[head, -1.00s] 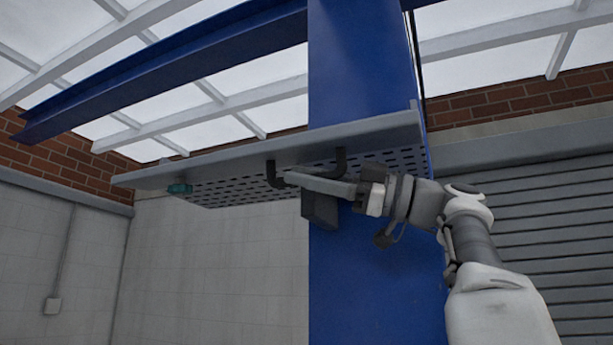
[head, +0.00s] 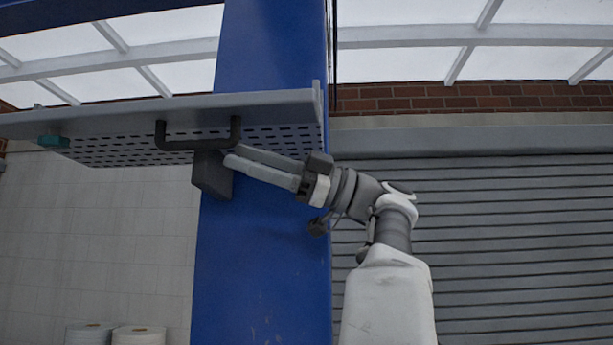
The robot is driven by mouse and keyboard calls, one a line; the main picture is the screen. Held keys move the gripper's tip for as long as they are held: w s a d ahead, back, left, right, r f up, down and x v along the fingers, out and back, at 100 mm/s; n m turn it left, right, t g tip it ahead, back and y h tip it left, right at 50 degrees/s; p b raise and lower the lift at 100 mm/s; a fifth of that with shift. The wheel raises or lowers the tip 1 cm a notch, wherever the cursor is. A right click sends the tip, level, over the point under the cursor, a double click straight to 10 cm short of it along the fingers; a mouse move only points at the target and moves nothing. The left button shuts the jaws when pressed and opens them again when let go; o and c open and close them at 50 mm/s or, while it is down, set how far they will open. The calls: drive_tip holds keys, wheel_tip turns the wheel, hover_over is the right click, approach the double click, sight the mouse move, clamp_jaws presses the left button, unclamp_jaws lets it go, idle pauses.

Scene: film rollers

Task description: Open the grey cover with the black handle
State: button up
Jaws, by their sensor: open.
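The grey cover (head: 270,105) stands out near level from the blue column, high in the head view, with its slotted underside showing. Its black handle (head: 187,145) is a U-shaped bar at the cover's front edge. My gripper (head: 232,164) is open and lies just below and right of the handle. Its fingers point left, and nothing shows between them. The fingertips look close to the handle's right end, but I cannot tell whether they touch it.
The blue column (head: 262,240) rises behind my gripper. A dark block (head: 211,175) sits beneath the cover, beside the fingertips. A teal part (head: 53,142) is at the cover's left. White rolls (head: 138,335) stand at lower left. A grey shutter (head: 480,240) fills the right.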

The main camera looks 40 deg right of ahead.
drive_tip(key=v, duration=0.9)
drive_tip(key=shift+d, duration=0.15)
drive_tip(key=shift+f, duration=0.1)
